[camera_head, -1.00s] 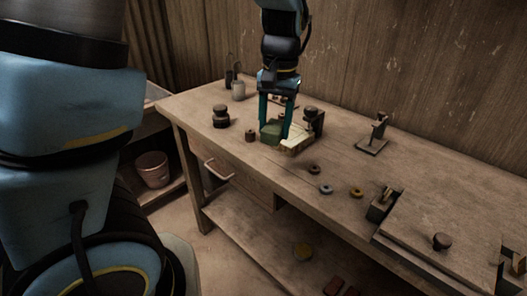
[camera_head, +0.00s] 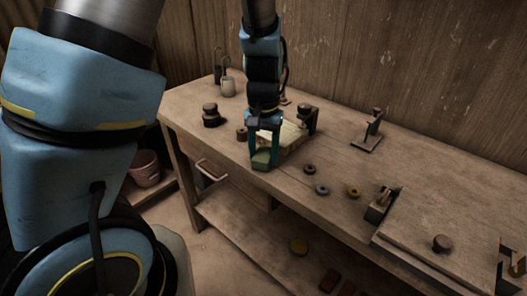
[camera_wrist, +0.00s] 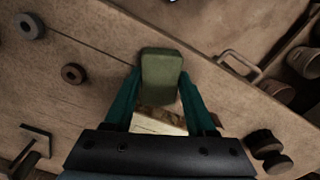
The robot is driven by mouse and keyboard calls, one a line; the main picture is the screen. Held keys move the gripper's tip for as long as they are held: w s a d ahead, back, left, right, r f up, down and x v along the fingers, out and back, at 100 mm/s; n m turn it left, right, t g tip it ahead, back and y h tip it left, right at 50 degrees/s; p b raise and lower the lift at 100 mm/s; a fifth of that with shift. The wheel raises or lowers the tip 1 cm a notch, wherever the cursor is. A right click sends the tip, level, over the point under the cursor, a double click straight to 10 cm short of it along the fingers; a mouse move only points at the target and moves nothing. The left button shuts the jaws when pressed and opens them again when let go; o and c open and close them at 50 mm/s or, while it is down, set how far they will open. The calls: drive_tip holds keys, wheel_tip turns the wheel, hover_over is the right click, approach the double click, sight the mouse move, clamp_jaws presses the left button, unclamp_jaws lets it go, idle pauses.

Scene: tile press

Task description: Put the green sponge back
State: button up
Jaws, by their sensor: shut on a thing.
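The green sponge (camera_head: 262,159) is a dull green block between the teal fingers of my gripper (camera_head: 262,163). It also shows in the wrist view (camera_wrist: 161,76), where my gripper (camera_wrist: 160,88) is shut on its sides. It is near the bench's front edge, just in front of a shallow wooden tray (camera_head: 294,148) holding a pale tile (camera_head: 291,133). Part of the tray and tile (camera_wrist: 160,122) also shows behind the sponge in the wrist view. Whether the sponge touches the bench is not clear.
A dark stacked knob (camera_head: 211,117) and a small brown cylinder (camera_head: 242,134) stand to the left. Several rings, including a grey one (camera_head: 322,189), lie to the right. A metal stand (camera_head: 370,133) is farther back. A drawer handle (camera_head: 211,170) sticks out in front.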

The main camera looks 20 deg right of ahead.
sight(264, 154)
drive_tip(key=o, duration=1.2)
wheel_tip(264, 154, up, 12)
drive_tip(key=shift+b, duration=0.35)
drive_tip(key=a+f+n, duration=0.1)
drive_tip(key=a+n, duration=0.1)
drive_tip(key=a, duration=0.6)
drive_tip(key=a+f+n+t, duration=0.1)
drive_tip(key=a+f+n, duration=0.1)
drive_tip(key=a, duration=0.7)
drive_tip(key=w+a+f+n, duration=0.1)
drive_tip(key=a+n, duration=0.1)
drive_tip(key=a, duration=0.6)
drive_tip(key=shift+w+a+f+t, duration=0.1)
drive_tip(key=shift+a+f+t, duration=0.05)
drive_tip(key=shift+t, duration=0.15)
